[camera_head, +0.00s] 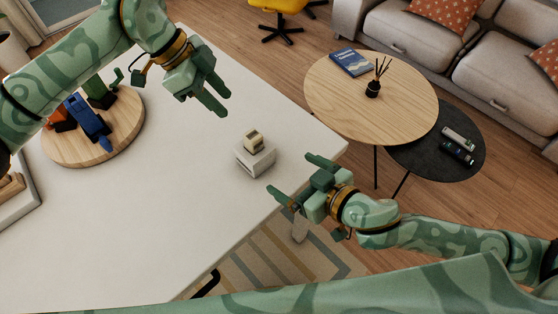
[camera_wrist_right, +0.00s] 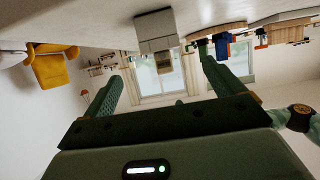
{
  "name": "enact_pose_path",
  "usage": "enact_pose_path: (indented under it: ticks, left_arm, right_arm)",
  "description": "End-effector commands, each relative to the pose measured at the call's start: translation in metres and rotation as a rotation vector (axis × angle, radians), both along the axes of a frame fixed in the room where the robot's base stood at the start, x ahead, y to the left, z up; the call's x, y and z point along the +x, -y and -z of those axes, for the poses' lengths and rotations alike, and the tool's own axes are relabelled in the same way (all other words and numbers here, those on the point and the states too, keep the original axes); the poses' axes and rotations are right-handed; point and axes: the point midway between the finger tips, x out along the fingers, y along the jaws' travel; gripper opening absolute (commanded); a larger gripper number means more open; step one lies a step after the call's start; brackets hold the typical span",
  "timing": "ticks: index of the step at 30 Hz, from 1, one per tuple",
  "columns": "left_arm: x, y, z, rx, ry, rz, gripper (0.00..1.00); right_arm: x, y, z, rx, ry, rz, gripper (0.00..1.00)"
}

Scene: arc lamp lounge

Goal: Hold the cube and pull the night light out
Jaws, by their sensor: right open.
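A pale grey-white cube (camera_head: 254,161) stands on the white table near its right edge. The small beige night light (camera_head: 253,141) sits in its top. My right gripper (camera_head: 292,173) is open and empty just right of the cube, apart from it, with its fingers pointing toward it. In the right wrist view, which looks upside down, the cube (camera_wrist_right: 155,27) and night light (camera_wrist_right: 165,63) appear ahead between the two fingers. My left gripper (camera_head: 224,102) is above the table, up and left of the cube, with its fingers apart and nothing between them.
A round wooden board (camera_head: 75,152) with a blue object (camera_head: 90,121), an orange one and a green cactus-like one stands at the left. A tray (camera_head: 25,210) lies at the left edge. Beyond the table are a round wooden side table (camera_head: 335,105) and a dark one. The table around the cube is clear.

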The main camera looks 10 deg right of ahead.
Motion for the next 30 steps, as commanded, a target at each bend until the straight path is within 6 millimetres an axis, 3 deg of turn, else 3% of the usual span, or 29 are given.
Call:
enact_pose_path:
  ticks: [18, 30]
  left_arm:
    - [0.0, 0.0, 0.0, 0.0, 0.0, 0.0, 0.36]
    - [0.0, 0.0, 0.0, 0.0, 0.0, 0.0, 0.36]
  right_arm:
    - [0.099, -0.071, 0.049, -0.001, 0.005, 0.001, 0.94]
    - [0.115, -0.083, 0.058, 0.0, 0.002, 0.001, 0.94]
